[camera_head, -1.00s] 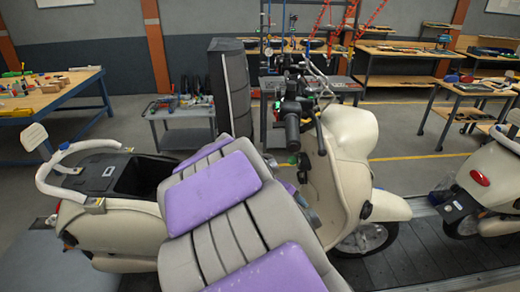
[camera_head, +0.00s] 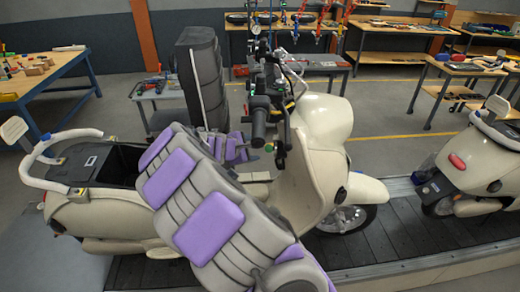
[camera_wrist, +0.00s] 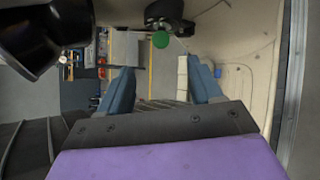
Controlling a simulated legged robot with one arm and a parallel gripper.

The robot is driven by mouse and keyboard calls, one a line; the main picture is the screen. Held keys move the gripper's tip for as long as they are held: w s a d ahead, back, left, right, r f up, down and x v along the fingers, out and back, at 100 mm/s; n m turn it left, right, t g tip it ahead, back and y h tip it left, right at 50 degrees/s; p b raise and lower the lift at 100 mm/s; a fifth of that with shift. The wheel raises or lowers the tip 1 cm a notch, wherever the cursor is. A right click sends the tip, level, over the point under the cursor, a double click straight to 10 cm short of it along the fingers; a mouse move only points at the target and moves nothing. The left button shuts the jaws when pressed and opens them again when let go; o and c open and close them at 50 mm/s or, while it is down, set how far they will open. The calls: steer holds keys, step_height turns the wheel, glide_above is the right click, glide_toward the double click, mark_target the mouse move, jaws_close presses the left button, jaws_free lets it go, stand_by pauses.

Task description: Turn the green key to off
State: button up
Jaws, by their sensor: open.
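The green key (camera_head: 268,148) shows as a small green spot below the handlebar of the cream scooter (camera_head: 316,185). In the wrist view the green key (camera_wrist: 160,39) is a round green end beside a black part, ahead of my gripper (camera_wrist: 160,66). My gripper's two blue-grey fingers are wide apart with nothing between them. The key lies beyond the fingertips, roughly midway between them, apart from both. Its turned position cannot be told. In the head view my purple-padded grey arm covers part of the scooter, and the fingers cannot be made out clearly.
The black handlebar grip (camera_head: 259,122) stands close above the key. The scooter's cream front panel (camera_wrist: 245,60) is to the right in the wrist view. Another scooter (camera_head: 478,165) stands at right on the dark slat conveyor (camera_head: 395,238). Workbenches line the back.

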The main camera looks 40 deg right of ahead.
mark_target(267, 149)
steer(key=x, duration=1.2)
steer(key=shift+s+d, duration=0.2)
steer(key=shift+s, duration=0.15)
steer(key=shift+w+a+f, duration=0.1)
steer(key=shift+w+a, duration=0.3)
steer(key=shift+a, duration=0.15)
steer(key=shift+c, duration=0.2)
steer(key=shift+s+d, duration=0.15)
steer(key=shift+s, duration=0.05)
steer(key=c, duration=0.3)
steer(key=shift+w, duration=0.15)
steer(key=c, duration=0.8)
steer(key=o, duration=0.4)
steer(key=shift+c, duration=1.3)
steer(key=shift+p, duration=0.3)
